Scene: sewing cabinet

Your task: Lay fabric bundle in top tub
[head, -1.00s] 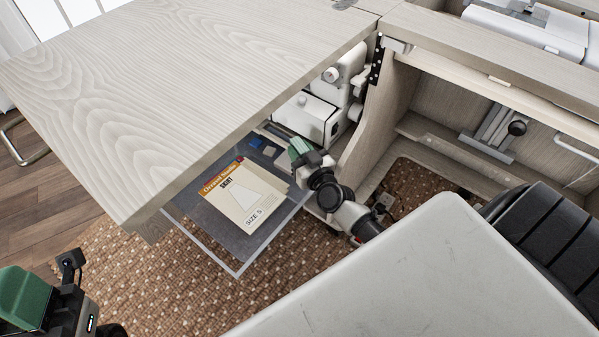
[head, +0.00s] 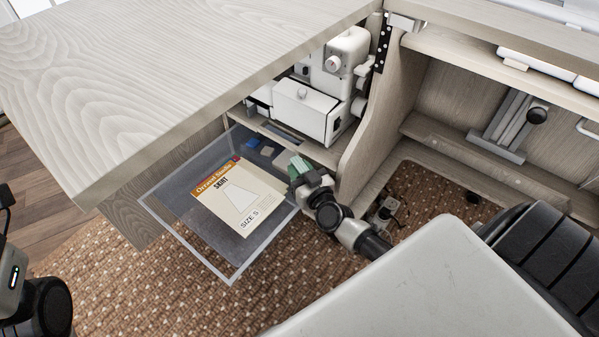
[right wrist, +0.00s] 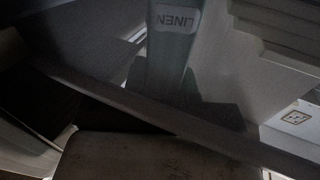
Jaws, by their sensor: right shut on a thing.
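The top tub (head: 185,243) is a clear drawer, pulled out from under the cabinet's left leaf. A green fabric bundle (head: 298,167) is in my right gripper (head: 304,178), at the tub's right side close to the cabinet. The right gripper is shut on it. In the dark right wrist view a teal bundle (right wrist: 172,60) shows a "LINEN" label, upside down. I cannot tell whether the bundle touches the tub. My left gripper is out of view; only part of that arm shows at the left edge.
A skirt pattern envelope (head: 238,196) lies in the tub, with small blue items (head: 254,141) behind it. A white sewing machine (head: 312,105) stands in the cabinet just behind my right gripper. The wooden leaf (head: 150,80) overhangs the tub's left side.

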